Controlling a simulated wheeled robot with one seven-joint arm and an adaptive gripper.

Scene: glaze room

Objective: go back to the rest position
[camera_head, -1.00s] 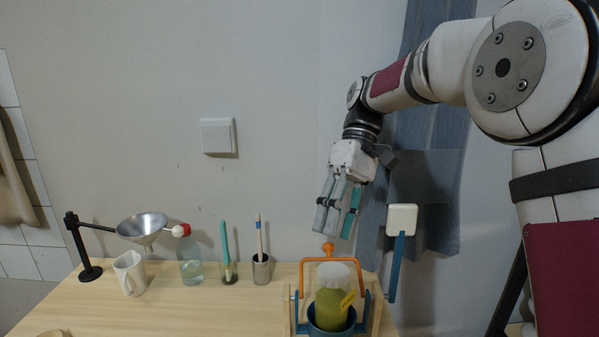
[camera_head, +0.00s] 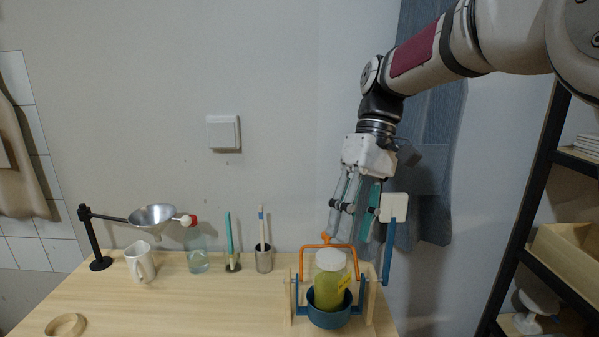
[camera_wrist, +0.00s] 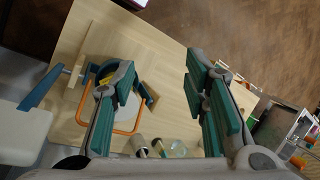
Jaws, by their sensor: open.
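My gripper (camera_head: 355,208) is open and empty, fingers pointing down, in the air above the right part of the wooden table. In the head view it is above the jar of green glaze (camera_head: 331,282), which has a white lid and a yellow label. The jar sits in a blue cradle (camera_head: 329,318) with an orange handle (camera_head: 327,246). In the wrist view the two teal-padded fingers (camera_wrist: 165,105) are wide apart with nothing between them. The left finger partly hides the orange handle (camera_wrist: 132,130) and the cradle.
A pale paddle on a blue arm (camera_head: 393,208) stands close right of my gripper. A funnel on a stand (camera_head: 152,216), a mug (camera_head: 140,263), a bottle (camera_head: 197,262) and two tool cups (camera_head: 264,260) line the back left. The table's front left holds a wooden ring (camera_head: 66,325). Shelves (camera_head: 560,250) stand right.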

